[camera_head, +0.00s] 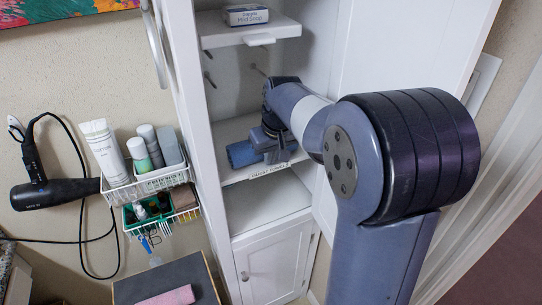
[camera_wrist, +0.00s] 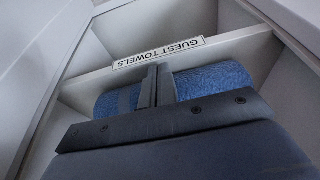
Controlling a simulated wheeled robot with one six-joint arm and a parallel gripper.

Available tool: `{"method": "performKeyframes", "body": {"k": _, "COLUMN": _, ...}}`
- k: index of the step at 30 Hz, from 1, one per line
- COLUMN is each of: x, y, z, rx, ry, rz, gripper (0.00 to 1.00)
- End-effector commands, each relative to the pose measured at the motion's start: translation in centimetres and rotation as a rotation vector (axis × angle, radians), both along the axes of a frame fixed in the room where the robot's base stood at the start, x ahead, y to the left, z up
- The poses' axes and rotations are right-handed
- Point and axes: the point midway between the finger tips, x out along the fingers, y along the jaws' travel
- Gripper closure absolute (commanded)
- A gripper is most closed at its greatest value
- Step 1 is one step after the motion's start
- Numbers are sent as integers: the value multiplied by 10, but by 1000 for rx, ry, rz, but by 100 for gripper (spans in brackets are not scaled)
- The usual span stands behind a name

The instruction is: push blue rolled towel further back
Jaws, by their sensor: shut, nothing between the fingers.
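The blue rolled towel (camera_head: 241,153) lies on the cabinet shelf behind the "GUEST TOWELS" label (camera_head: 268,170). In the wrist view the blue rolled towel (camera_wrist: 215,78) shows on both sides of my fingers, its middle hidden by them. My gripper (camera_wrist: 156,85) is shut with nothing between the fingers and sits right in front of the towel. In the head view my gripper (camera_head: 274,135) reaches into the shelf bay and hides the towel's right part. I cannot tell whether the fingers touch the towel.
The white cabinet's shelf above (camera_head: 245,30) holds a soap box (camera_head: 246,14). Cabinet side walls stand close on both sides of my arm. The bay below (camera_head: 262,205) looks empty. At left are a wire caddy (camera_head: 160,181) with bottles and a hair dryer (camera_head: 55,193). A pink rolled towel (camera_head: 167,297) lies lower left.

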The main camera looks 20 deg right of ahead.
Motion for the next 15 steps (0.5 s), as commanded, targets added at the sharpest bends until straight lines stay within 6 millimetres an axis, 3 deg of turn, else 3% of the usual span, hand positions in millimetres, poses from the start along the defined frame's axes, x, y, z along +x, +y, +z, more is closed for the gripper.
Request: {"method": "performKeyframes", "body": {"k": 15, "x": 80, "y": 16, "z": 4, "rx": -1, "ry": 2, "rz": 1, "gripper": 100}}
